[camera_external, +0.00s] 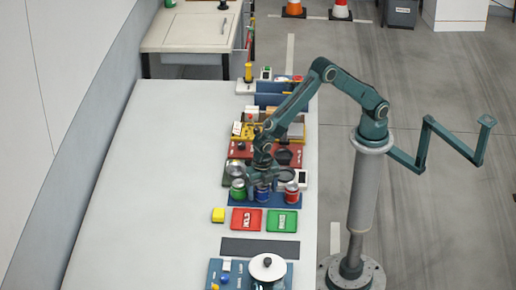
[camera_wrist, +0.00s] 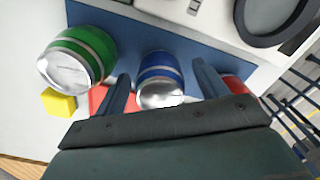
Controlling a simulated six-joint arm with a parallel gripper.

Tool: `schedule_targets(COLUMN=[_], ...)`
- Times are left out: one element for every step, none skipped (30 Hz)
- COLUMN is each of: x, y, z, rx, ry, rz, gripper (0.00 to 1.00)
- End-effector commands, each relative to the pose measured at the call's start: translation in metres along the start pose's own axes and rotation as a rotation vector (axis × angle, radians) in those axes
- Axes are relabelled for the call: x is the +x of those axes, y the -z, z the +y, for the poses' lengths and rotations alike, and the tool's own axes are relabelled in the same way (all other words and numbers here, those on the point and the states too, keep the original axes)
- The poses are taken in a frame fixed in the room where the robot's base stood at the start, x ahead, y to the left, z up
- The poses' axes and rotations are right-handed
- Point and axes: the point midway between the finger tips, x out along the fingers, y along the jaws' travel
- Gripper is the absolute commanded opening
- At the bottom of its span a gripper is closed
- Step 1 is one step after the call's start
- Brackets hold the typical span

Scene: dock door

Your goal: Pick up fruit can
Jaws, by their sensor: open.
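Three cans stand in a row on a blue mat (camera_external: 276,203): a green can (camera_external: 238,191), a blue can (camera_external: 262,195) and a red can (camera_external: 291,194). Their labels cannot be read, so I cannot tell which is the fruit can. My gripper (camera_wrist: 162,70) is open, with its fingers on either side of the blue can (camera_wrist: 161,67) in the wrist view. I cannot tell whether they touch it. The green can (camera_wrist: 77,55) is left of the fingers. The red can (camera_wrist: 237,85) is mostly hidden behind the right finger and gripper body.
A yellow block (camera_external: 218,215), a red tray (camera_external: 246,220) and a green tray (camera_external: 282,221) lie in front of the cans. A pot with a white lid (camera_external: 267,267) stands nearer. Crowded items sit behind the cans. The table's left side (camera_external: 150,190) is clear.

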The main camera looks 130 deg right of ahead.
Motion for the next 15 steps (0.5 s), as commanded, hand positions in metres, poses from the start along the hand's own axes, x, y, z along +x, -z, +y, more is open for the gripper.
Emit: schedule_targets(x=[-0.0001, -0.0002, -0.0002, -0.0002, -0.0003, -0.0004, -0.0004, -0.0004, -0.0005, -0.0005, -0.0005, -0.0006, -0.0006, -0.0006, -0.0006], y=[0.0, 0.0, 0.0, 0.0, 0.0, 0.0, 0.0001, 0.0001, 0.0001, 0.0001, 0.0001, 0.0, 0.0, 0.0, 0.0], z=[0.0, 0.0, 0.0, 0.0, 0.0001, 0.0001, 0.0001, 0.0001, 0.0001, 0.0001, 0.0002, 0.0002, 0.0002, 0.0002, 0.0002], rx=[0.0, 0.0, 0.0, 0.0, 0.0, 0.0, 0.0, 0.0, 0.0, 0.0, 0.0, 0.0, 0.0, 0.0, 0.0], ry=[0.0, 0.0, 0.0, 0.0, 0.0, 0.0, -0.001, -0.001, -0.001, -0.001, -0.001, -0.001, -0.001, -0.001, -0.001], rz=[0.0, 0.0, 0.0, 0.0, 0.0, 0.0, 0.0, 0.0, 0.0, 0.0, 0.0, 0.0, 0.0, 0.0, 0.0], gripper=[0.72, 0.72, 0.72, 0.72, 0.72, 0.72, 0.72, 0.72, 0.72, 0.72, 0.72, 0.68, 0.62, 0.56, 0.49])
